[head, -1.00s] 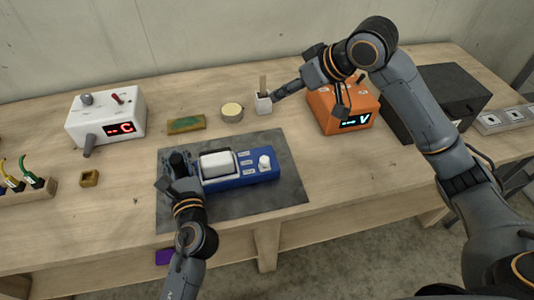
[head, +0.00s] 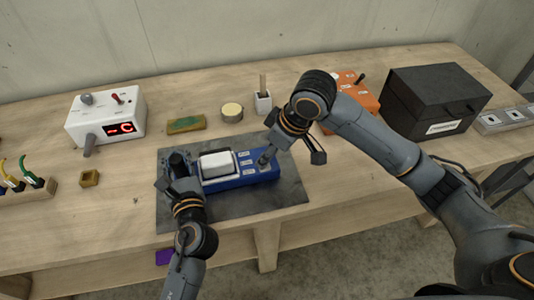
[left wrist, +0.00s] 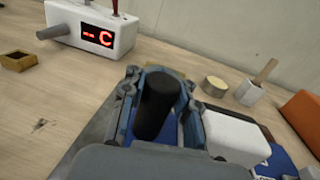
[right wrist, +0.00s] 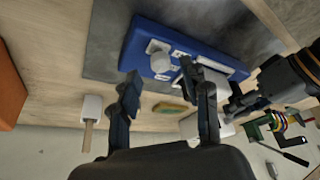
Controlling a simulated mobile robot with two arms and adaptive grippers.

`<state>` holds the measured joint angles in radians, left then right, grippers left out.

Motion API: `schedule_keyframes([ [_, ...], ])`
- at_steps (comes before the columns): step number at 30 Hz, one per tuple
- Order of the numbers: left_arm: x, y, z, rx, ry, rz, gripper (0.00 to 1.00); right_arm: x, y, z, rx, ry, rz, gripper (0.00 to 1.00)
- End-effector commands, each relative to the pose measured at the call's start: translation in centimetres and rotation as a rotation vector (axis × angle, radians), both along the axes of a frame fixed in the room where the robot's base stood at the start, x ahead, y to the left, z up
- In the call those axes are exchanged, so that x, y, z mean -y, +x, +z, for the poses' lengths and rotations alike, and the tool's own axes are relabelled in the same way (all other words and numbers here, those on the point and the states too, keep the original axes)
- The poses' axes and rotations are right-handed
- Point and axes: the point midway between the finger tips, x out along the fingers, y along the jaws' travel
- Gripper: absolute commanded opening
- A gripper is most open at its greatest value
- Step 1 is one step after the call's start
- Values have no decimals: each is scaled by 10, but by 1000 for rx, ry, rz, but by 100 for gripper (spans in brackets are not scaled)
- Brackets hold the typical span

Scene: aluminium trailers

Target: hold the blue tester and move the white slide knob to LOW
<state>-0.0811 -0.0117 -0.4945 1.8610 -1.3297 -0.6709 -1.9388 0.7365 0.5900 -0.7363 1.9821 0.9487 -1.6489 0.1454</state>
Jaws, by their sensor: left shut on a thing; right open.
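The blue tester (head: 232,183) lies on a dark grey mat (head: 290,188); it also shows in the right wrist view (right wrist: 138,42). My left gripper (head: 177,170) is shut on the tester's black handle (left wrist: 157,104) at its left end. The white slide knob (right wrist: 158,60) stands on the tester's right part, beside small white labels. My right gripper (head: 267,155) is open over that part and hides the knob in the head view. In the right wrist view the knob shows between the open fingertips (right wrist: 160,76); I cannot tell whether they touch it.
A white device (head: 105,115) with a red display stands at the back left. An orange device (head: 357,92) and black box (head: 435,98) stand at the right.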

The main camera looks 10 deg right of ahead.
Motion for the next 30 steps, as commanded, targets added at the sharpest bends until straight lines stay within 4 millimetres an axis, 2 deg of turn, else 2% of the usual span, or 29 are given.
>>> schedule_keyframes([
  [6, 1, 0, 0, -1, -1, -1, 0, -5, 5, -15, 0, 0, -1, 46],
  [14, 1, 0, 0, -1, -2, -1, 0, -5, 5, -16, 1, 0, -1, 46],
  [17, 1, 0, 0, -1, -2, -1, 0, -5, 5, -16, 1, 0, -1, 30],
  [21, 1, 0, 0, -1, -2, -1, 0, -5, 5, -16, 1, 0, -1, 2],
  [30, 0, 0, 0, -1, -1, -1, 0, -4, 11, -16, 2, -1, -3, 0],
])
